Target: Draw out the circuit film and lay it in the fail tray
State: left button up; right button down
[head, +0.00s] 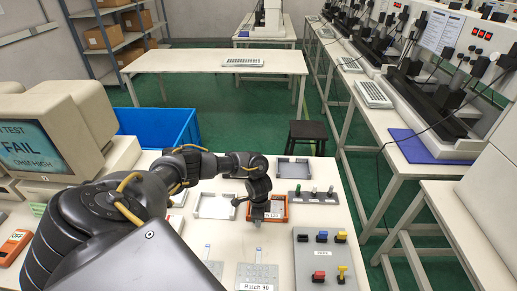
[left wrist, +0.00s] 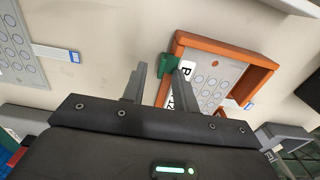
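A grey circuit film with rows of round pads (left wrist: 207,80) lies inside an orange frame-like tray (left wrist: 262,75). The orange tray also shows in the head view (head: 284,210). A small green piece (left wrist: 169,66) sits at the tray's near left corner, next to a white label. My left gripper (left wrist: 160,72) is open at that corner; the green piece lies between its fingertips, close to the right finger, with a gap to the left one. In the head view the left gripper (head: 257,216) partly covers the tray. I cannot read which tray is the fail tray. My right gripper is out of view.
A white tray (head: 216,206) stands left of the orange one, a dark grey tray (head: 293,169) behind it. Films with blue tabs (head: 257,272) lie in front. A switch panel (head: 322,262) is at right. The monitor (head: 35,147) reads FAIL; a blue bin (head: 160,124) stands behind.

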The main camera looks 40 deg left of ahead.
pick_arm(q)
jog(key=shift+r, duration=0.15)
notch_tip(320, 180, up, 11)
jog(key=shift+f+p, duration=0.2)
jog(key=shift+p, duration=0.15)
dwell(0.5)
